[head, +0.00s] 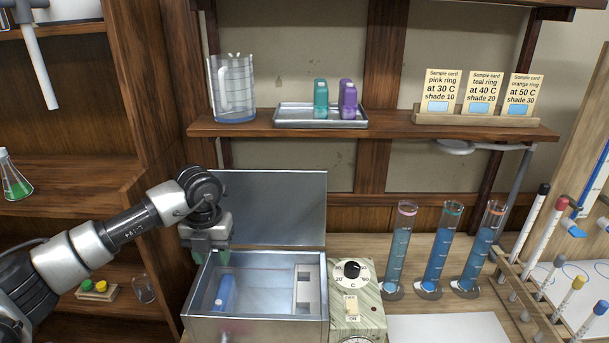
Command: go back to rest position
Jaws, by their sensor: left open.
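My left gripper (210,246) points down over the left end of an open metal bath (257,329). It is open. A green piece shows just under or behind its fingers; I cannot tell whether it touches them. A blue block-like piece (224,292) stands inside the bath at the left. A white slotted holder (307,288) sits in the bath's right side. The bath's lid (270,207) stands raised behind it. My right gripper is out of view.
A control box (357,302) with a dial stands right of the bath. Three blue-filled cylinders (438,250) stand behind a white sheet (450,328). A tube rack (530,290) is at the right. Above, a shelf (390,129) holds a beaker (232,90), a tray (290,118) and sample cards (480,92).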

